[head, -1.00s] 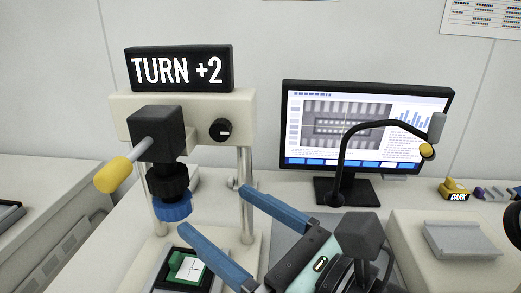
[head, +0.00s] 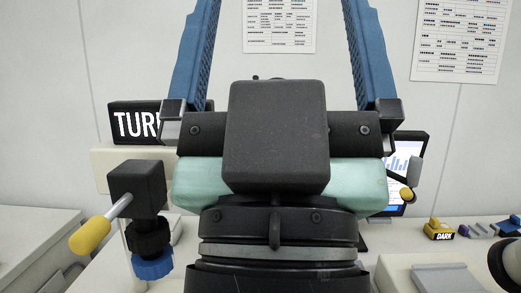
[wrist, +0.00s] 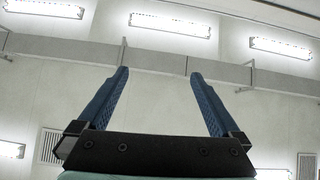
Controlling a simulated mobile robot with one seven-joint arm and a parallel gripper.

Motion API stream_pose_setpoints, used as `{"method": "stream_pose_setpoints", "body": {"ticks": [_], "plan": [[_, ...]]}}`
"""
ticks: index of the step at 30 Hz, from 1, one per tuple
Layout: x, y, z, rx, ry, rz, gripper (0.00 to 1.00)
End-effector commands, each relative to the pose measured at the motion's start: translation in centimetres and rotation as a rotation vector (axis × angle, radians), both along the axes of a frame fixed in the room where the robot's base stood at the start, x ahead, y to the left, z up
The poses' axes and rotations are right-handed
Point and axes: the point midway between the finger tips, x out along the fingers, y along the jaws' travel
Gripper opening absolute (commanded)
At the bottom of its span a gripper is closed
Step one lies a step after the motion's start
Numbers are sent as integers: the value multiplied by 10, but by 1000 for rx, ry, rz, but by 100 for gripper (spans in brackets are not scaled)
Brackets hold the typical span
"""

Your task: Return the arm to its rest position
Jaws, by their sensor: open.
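My gripper (head: 272,60) is raised close in front of the head camera, with its two blue fingers pointing up and spread wide apart. Nothing is between the fingers. The wrist view shows the same open fingers (wrist: 158,85) against the ceiling. My gripper and wrist fill the middle of the head view and hide most of the bench's middle and much of the monitor (head: 408,150).
At left stands the bonder's black head (head: 137,188) with a yellow-knobbed lever (head: 90,235) and blue nozzle (head: 152,266). The sign (head: 135,121) is partly covered. At right are a yellow block marked DARK (head: 439,229) and a grey tray (head: 447,279). Ceiling lamps (wrist: 172,25) show overhead.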

Motion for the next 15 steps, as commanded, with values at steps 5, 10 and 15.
{"method": "stream_pose_setpoints", "body": {"ticks": [5,10,15], "plan": [[6,13,43,30,57,94,100],[7,12,91,28,57,92,100],[7,12,135,27,58,90,100]]}}
